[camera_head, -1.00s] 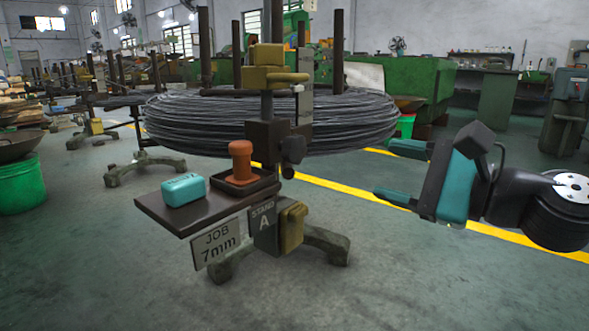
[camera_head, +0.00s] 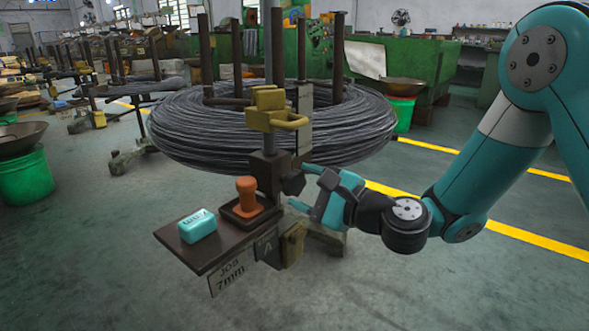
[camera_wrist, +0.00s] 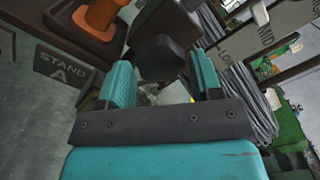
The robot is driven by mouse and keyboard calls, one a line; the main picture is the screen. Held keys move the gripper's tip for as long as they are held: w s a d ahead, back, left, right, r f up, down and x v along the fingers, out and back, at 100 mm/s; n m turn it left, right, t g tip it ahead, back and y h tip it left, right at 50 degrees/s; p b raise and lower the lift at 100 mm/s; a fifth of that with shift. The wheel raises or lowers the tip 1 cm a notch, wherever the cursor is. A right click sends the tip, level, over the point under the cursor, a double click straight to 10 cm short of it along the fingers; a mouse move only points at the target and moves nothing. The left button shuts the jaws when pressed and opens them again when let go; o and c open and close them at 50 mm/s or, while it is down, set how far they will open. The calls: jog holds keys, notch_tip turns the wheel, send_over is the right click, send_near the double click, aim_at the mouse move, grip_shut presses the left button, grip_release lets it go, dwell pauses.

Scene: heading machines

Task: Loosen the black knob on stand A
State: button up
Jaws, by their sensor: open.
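Stand A carries a grey label (camera_head: 266,249) and a post with a dark block. The black knob (camera_head: 293,183) sticks out of the right side of this block. My gripper (camera_head: 300,187) is open at the knob, its teal fingers pointing left at it. In the wrist view the knob (camera_wrist: 160,58) shows between the tips of my open fingers (camera_wrist: 163,82), with a gap visible on both sides. Whether a finger touches it I cannot tell.
A dark shelf (camera_head: 197,262) on the stand holds a teal box (camera_head: 198,226) and an orange-handled stamp (camera_head: 247,198) in a tray. A yellow clamp (camera_head: 277,112) sits higher on the post. A large wire coil (camera_head: 200,125) lies behind. Floor at front right is clear.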

jog(key=shift+x, duration=1.35)
jog(key=c, duration=0.6)
